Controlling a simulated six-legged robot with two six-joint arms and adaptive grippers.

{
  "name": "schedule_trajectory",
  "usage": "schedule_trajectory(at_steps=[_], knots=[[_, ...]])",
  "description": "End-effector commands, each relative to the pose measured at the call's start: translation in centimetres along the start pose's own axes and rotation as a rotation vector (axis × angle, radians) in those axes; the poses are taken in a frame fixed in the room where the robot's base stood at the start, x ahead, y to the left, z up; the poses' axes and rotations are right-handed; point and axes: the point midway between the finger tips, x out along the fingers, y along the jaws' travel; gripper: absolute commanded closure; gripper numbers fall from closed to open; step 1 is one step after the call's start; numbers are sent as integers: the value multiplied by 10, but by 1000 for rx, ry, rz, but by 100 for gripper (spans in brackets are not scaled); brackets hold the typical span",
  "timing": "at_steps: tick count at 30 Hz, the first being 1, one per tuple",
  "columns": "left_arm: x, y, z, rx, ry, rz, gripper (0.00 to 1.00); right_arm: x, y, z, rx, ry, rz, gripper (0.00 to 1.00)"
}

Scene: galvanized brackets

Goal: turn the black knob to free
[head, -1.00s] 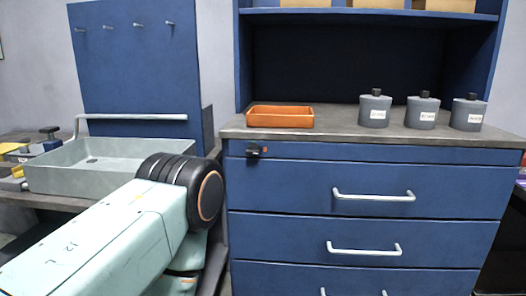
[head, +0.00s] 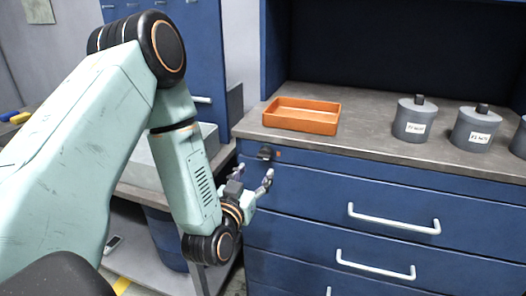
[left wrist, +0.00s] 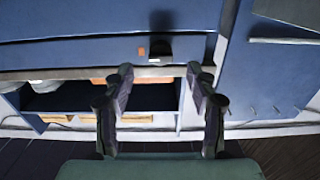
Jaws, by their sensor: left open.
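The small black knob (head: 265,153) is on the blue cabinet's front, just under the worktop at its left end. A small orange mark (head: 278,156) is to its right. In the left wrist view, which looks upside down, the knob (left wrist: 160,52) lies beyond the fingertips, in line with the gap between them, with the orange mark on its left. My left gripper (head: 254,174) is open and empty, just below the knob in the head view and apart from it. Its two spread fingers also show in the left wrist view (left wrist: 160,75). My right gripper is out of view.
An orange tray (head: 302,128) sits on the worktop above the knob. Grey lidded jars (head: 413,130) stand to the right. Drawer handles (head: 394,218) stick out from the blue drawers. A grey basin (head: 143,160) is partly behind my left arm.

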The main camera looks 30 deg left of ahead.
Motion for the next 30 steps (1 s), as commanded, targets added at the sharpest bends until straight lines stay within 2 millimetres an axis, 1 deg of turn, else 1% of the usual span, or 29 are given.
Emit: schedule_trajectory(at_steps=[2,12,15,19,27,30], knots=[[5,-3,-2,-1,9,-4,43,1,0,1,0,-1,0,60],[52,-6,1,0,4,-2,43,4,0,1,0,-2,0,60],[62,-7,1,0,2,-2,43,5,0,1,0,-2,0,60],[69,-5,1,-2,1,-1,43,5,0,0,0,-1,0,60],[72,-3,1,-2,1,0,43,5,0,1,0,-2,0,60],[73,-3,1,-2,1,-1,50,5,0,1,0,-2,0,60]])
